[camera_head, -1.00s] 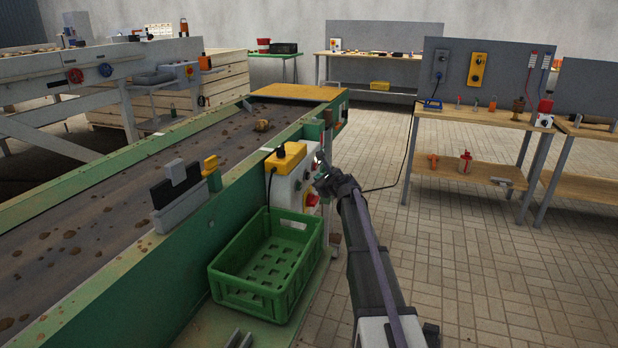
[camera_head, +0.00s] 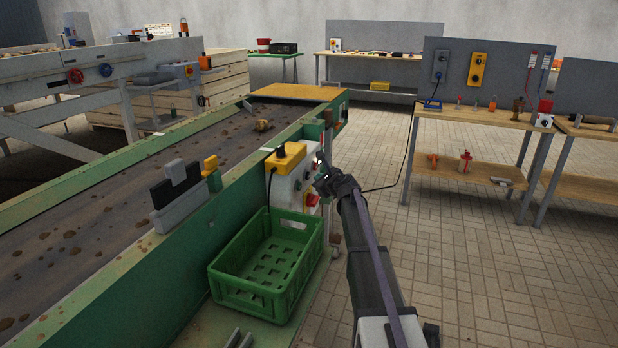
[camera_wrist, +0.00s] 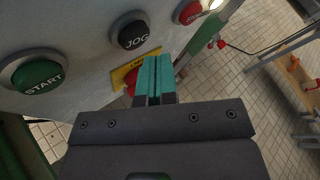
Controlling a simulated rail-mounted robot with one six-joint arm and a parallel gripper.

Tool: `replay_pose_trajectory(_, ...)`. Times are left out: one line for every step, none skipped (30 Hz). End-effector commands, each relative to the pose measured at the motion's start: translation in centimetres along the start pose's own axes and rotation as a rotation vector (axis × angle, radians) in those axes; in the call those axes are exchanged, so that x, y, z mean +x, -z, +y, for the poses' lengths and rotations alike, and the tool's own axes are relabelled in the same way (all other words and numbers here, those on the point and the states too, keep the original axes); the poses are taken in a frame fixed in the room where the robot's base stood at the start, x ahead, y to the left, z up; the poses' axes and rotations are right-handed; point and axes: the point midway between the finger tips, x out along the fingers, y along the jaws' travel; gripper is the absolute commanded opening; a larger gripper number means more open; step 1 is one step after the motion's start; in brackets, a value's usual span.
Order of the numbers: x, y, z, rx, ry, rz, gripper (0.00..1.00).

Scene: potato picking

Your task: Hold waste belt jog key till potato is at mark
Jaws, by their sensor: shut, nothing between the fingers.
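The control panel carries a black JOG key (camera_wrist: 130,35), a green START key (camera_wrist: 38,77) and a red key (camera_wrist: 192,12), all in the wrist view. My gripper (camera_wrist: 153,62) is shut and empty, its teal fingertips just below and right of the JOG key. I see no contact with the key. A red knob on a yellow label (camera_wrist: 126,76) is partly hidden behind the fingers. In the head view my gripper (camera_head: 321,165) is beside the panel (camera_head: 283,188). A potato (camera_head: 263,125) lies on the brown belt (camera_head: 130,190) toward its far end. I cannot tell which feature is the mark.
A green crate (camera_head: 225,285) stands below the panel. A grey block with a dark plate (camera_head: 180,212) is on the near rail. Workbenches (camera_head: 480,117) stand to the right; tiled floor between is clear.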

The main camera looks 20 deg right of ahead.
Motion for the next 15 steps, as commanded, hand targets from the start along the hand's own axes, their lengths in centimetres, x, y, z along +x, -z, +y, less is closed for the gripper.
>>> replay_pose_trajectory(0.01, 0.00, 0.00, 0.000, 0.000, 0.000, 0.00)
replay_pose_trajectory(0.01, 0.00, 0.00, 0.000, 0.000, 0.000, 0.00)
replay_pose_trajectory(0.02, -0.01, 0.01, 0.000, 0.000, 0.000, 0.00)
replay_pose_trajectory(0.06, -0.04, 0.03, 0.000, 0.000, 0.000, 0.00)
replay_pose_trajectory(0.11, -0.08, 0.07, 0.000, 0.000, 0.000, 0.00)
replay_pose_trajectory(0.21, -0.14, 0.14, -0.001, 0.000, 0.000, 0.00)
replay_pose_trajectory(0.30, -0.21, 0.20, -0.001, 0.000, 0.000, 0.00)
replay_pose_trajectory(0.38, -0.27, 0.26, -0.001, 0.000, 0.000, 0.00)
replay_pose_trajectory(0.50, -0.35, 0.34, -0.001, 0.000, 0.000, 0.00)
replay_pose_trajectory(0.56, -0.40, 0.39, -0.001, 0.000, 0.000, 0.00)
replay_pose_trajectory(0.60, -0.44, 0.43, -0.001, 0.000, 0.000, 0.00)
replay_pose_trajectory(0.63, -0.46, 0.45, -0.001, 0.000, 0.000, 0.00)
replay_pose_trajectory(0.62, -0.46, 0.45, -0.001, 0.000, 0.000, 0.00)
replay_pose_trajectory(0.61, -0.45, 0.45, -0.001, 0.000, 0.000, 0.00)
replay_pose_trajectory(0.61, -0.45, 0.44, -0.001, 0.000, 0.000, 0.00)
